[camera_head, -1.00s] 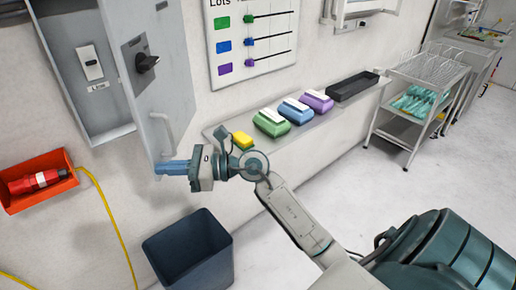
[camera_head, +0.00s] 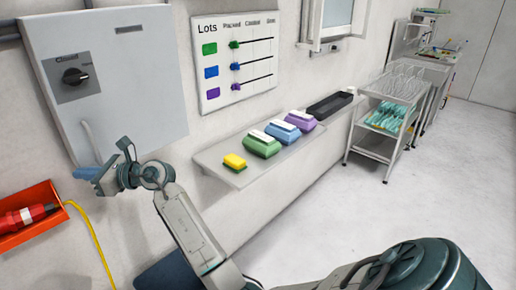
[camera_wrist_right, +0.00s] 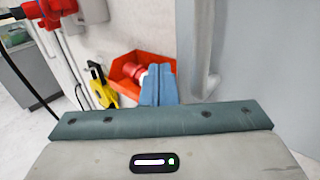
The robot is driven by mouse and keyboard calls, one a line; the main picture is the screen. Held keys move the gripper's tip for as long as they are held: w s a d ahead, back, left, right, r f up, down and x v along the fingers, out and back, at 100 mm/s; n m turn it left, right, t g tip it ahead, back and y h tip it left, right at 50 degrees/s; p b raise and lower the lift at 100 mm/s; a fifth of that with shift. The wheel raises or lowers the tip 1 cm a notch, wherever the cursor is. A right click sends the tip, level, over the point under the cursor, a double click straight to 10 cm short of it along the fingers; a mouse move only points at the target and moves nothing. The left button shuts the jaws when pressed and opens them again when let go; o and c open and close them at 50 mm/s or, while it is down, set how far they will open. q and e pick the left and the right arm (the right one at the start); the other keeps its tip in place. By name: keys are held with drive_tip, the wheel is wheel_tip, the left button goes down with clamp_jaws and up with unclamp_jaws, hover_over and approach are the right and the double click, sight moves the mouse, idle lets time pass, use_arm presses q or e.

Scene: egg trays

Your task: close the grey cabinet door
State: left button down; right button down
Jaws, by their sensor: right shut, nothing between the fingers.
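The grey cabinet door (camera_head: 135,95) lies across the front of the cabinet on the wall at the upper left and looks flush with it. I cannot tell whether a thin gap is left. It bears a black knob (camera_head: 75,76) and a pale vertical handle (camera_head: 93,140). My right gripper (camera_head: 84,173) is shut and empty at the door's lower left, below the handle. In the right wrist view its blue fingers (camera_wrist_right: 159,82) are together, with the door (camera_wrist_right: 275,55) to their right. Contact with the door cannot be told. My left gripper is out of view.
A red-orange bin (camera_head: 28,222) with a red tool is close by at the left. A dark waste bin (camera_head: 172,272) stands below my arm. A shelf (camera_head: 220,170) with coloured boxes runs along the wall. A wire cart (camera_head: 375,135) stands farther back. Floor at right is clear.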

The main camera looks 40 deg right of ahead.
drive_tip(key=shift+w+m+t+h, duration=0.3)
drive_tip(key=shift+w, duration=0.6)
